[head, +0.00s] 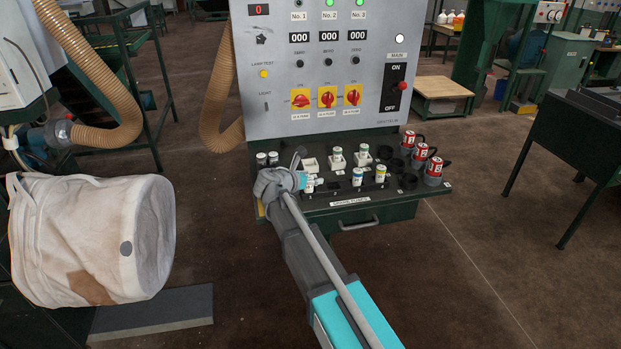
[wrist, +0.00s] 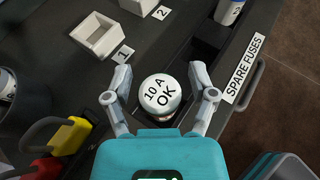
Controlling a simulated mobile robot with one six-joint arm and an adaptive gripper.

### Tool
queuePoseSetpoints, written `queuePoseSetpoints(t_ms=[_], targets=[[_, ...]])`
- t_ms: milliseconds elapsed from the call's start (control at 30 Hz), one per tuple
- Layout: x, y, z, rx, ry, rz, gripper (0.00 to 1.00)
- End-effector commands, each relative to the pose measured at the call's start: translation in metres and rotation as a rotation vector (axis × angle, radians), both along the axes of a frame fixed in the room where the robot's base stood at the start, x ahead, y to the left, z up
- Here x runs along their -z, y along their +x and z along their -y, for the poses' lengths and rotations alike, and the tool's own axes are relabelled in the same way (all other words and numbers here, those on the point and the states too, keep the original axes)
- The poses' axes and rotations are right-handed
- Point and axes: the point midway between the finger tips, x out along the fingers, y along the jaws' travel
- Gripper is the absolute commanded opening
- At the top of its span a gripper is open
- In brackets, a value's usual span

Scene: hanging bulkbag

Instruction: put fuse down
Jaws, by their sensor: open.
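A white-topped fuse marked "10 A OK" (wrist: 160,94) stands upright in the dark spare-fuses strip, seen from above in the wrist view. My gripper (wrist: 160,84) is open around it, one finger on each side with a visible gap to both. In the head view my gripper (head: 303,182) is at the left end of the strip, with the white fuse (head: 309,187) partly hidden beside it. The fuse's lower part is hidden in the wrist view. The "SPARE FUSES" label (wrist: 244,68) is to the right.
White socket 1 (wrist: 97,36) is empty. Sockets 2 (head: 337,160) and 3 (head: 362,159) hold fuses. A blue-banded fuse (head: 357,177) and a yellow-banded one (head: 380,174) stand farther along the strip. Several red cylinders (head: 420,152) stand right; the switch panel (head: 320,70) rises behind.

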Motion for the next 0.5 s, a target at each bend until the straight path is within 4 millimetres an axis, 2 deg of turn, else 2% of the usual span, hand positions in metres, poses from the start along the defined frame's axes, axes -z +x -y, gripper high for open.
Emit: queuePoseSetpoints(t_ms=[167,500], targets=[[-0.005,-0.002,-0.001,-0.001,0.000,0.000,0.73],[-0.024,-0.035,-0.026,-0.002,0.001,0.000,0.73]])
